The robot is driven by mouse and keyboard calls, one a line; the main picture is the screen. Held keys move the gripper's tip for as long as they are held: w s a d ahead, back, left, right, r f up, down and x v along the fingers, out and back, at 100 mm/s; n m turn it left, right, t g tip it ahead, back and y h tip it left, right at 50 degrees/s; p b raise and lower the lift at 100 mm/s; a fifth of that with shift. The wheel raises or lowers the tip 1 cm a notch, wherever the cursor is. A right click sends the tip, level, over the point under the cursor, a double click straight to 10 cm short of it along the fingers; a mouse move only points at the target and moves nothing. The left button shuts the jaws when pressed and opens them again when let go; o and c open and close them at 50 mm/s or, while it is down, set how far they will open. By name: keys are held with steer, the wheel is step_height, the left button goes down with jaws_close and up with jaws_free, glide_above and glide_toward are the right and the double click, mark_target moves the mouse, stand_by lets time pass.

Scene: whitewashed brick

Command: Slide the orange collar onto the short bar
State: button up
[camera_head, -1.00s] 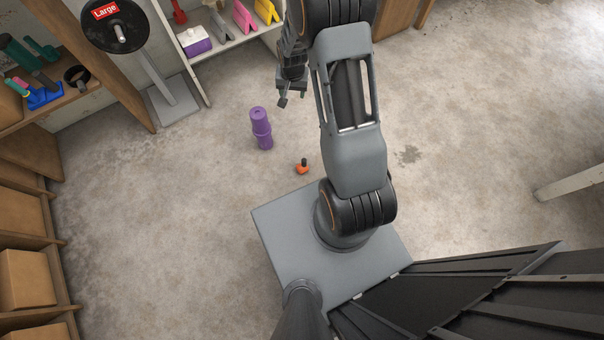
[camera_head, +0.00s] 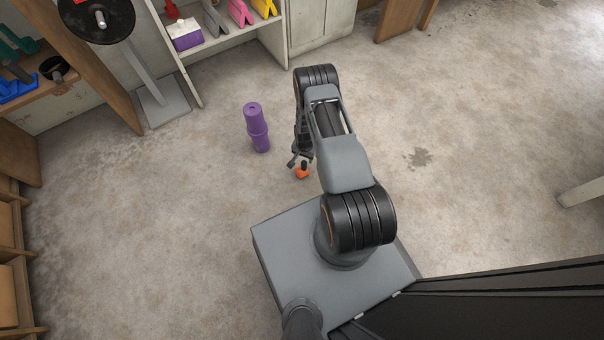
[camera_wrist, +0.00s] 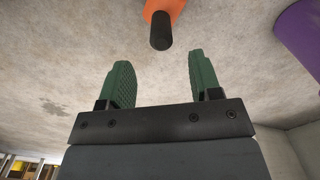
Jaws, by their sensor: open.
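The orange collar (camera_head: 302,173) lies on the concrete floor with a short black stub on it. In the wrist view, the orange part (camera_wrist: 163,7) is cut off by the top edge, and its black stub (camera_wrist: 160,32) points toward my gripper. My gripper (camera_head: 300,159) is low beside the collar. In the wrist view its green fingers (camera_wrist: 161,76) are apart and empty, with the stub just beyond the gap. A pale bar end (camera_head: 99,18) sticks out of a black disc (camera_head: 84,28) on a stand at top left; I cannot tell if this is the short bar.
A purple roller-like object (camera_head: 257,127) stands on the floor left of my gripper. The stand's grey base (camera_head: 165,109) and a white shelf (camera_head: 215,45) with colourful items are behind. A wooden shelf (camera_head: 80,85) is at left.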

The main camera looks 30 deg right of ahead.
mark_target(304, 162)
steer(key=shift+f+b, duration=1.8)
steer(key=shift+f, duration=2.1)
steer(key=shift+r, duration=0.1)
steer(key=shift+c, duration=0.3)
jaws_close()
